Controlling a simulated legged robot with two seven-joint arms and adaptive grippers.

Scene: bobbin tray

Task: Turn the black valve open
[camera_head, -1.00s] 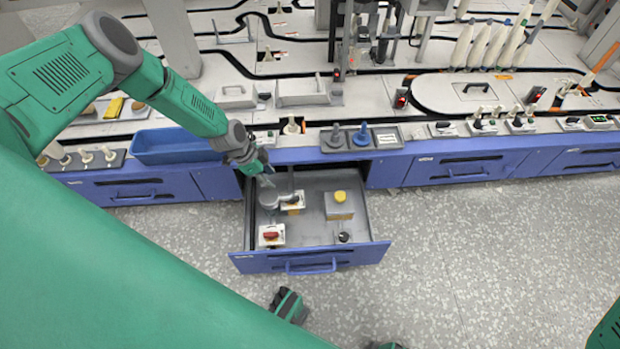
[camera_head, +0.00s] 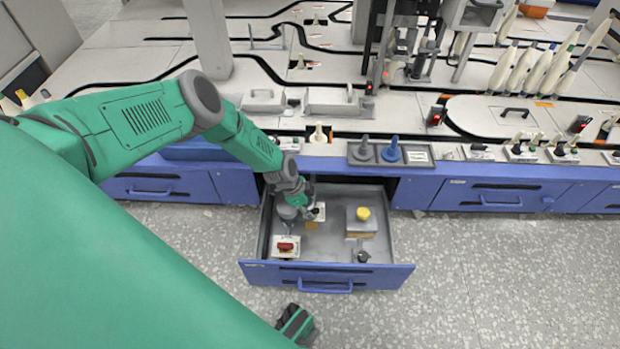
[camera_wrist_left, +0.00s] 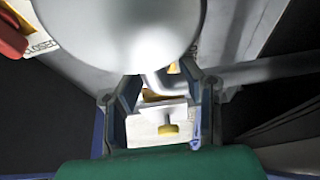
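A dark handle on a white plate (camera_head: 319,211) lies at the back of the open drawer, partly hidden by my left gripper (camera_head: 304,205). It may be the black valve, but it is small. A black round knob (camera_head: 362,256) also sits at the drawer's front right. My left gripper points down into the drawer. In the left wrist view its two fingers (camera_wrist_left: 158,108) stand apart, with a pale T-shaped piece (camera_wrist_left: 157,114) showing between them; I cannot tell whether they touch it.
The blue-fronted drawer (camera_head: 328,274) also holds a red-handled valve (camera_head: 286,247) at front left and a box with a yellow button (camera_head: 363,214). A large pale rounded body (camera_wrist_left: 130,30) fills the top of the wrist view, close to the fingers. The counter edge is behind the drawer.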

